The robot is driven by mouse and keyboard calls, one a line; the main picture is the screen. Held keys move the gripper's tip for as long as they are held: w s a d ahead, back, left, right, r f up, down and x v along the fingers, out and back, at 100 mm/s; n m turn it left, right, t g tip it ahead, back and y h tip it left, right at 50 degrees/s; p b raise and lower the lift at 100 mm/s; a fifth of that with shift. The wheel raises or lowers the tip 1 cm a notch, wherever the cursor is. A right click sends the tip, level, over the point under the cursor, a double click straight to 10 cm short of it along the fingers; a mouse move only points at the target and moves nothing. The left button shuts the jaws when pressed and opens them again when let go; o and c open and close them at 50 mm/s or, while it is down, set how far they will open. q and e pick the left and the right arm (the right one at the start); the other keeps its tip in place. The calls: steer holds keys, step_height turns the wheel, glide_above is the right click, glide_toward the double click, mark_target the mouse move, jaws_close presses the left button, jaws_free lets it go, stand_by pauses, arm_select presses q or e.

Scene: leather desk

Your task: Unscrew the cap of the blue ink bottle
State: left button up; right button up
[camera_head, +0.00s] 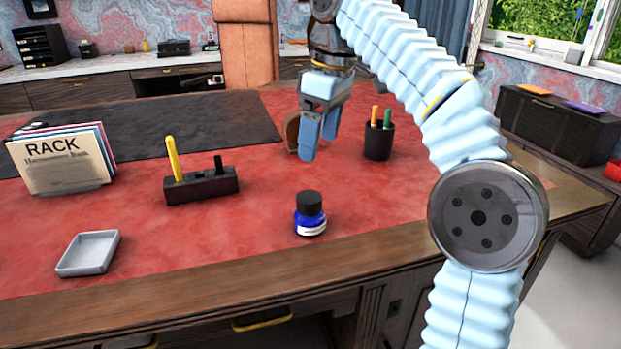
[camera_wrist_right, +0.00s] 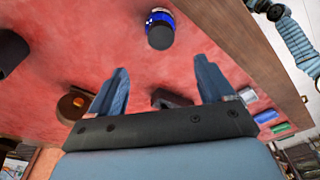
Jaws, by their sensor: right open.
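The blue ink bottle (camera_head: 310,221) stands upright on the red desk top near its front edge, with its black cap (camera_head: 309,199) on. In the right wrist view the bottle (camera_wrist_right: 160,18) and its cap (camera_wrist_right: 160,37) show at the top, beyond the fingertips. My right gripper (camera_head: 319,140) hangs above the desk, behind the bottle in the head view, pointing down. It is open and empty; its two blue fingers (camera_wrist_right: 163,72) stand apart in the wrist view. It does not touch the bottle. My left gripper is not in view.
A black pen holder (camera_head: 197,186) with a yellow pen stands left of the bottle. A grey tray (camera_head: 88,254) lies at the front left, a rack of folders (camera_head: 62,160) behind it. A black pencil cup (camera_head: 379,143) and a brown round object (camera_head: 292,132) stand near my right gripper. Bare desk surrounds the bottle.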

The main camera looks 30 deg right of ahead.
mark_target(309, 197)
steer(key=f, duration=0.4)
steer(key=w+f, duration=0.1)
steer(key=f, duration=0.2)
steer(key=a+f, duration=0.1)
steer(key=f, duration=0.3)
steer(key=shift+w+a+f, duration=0.1)
steer(key=shift+w+f, duration=0.05)
steer(key=shift+f, duration=0.15)
steer(key=c, duration=1.1)
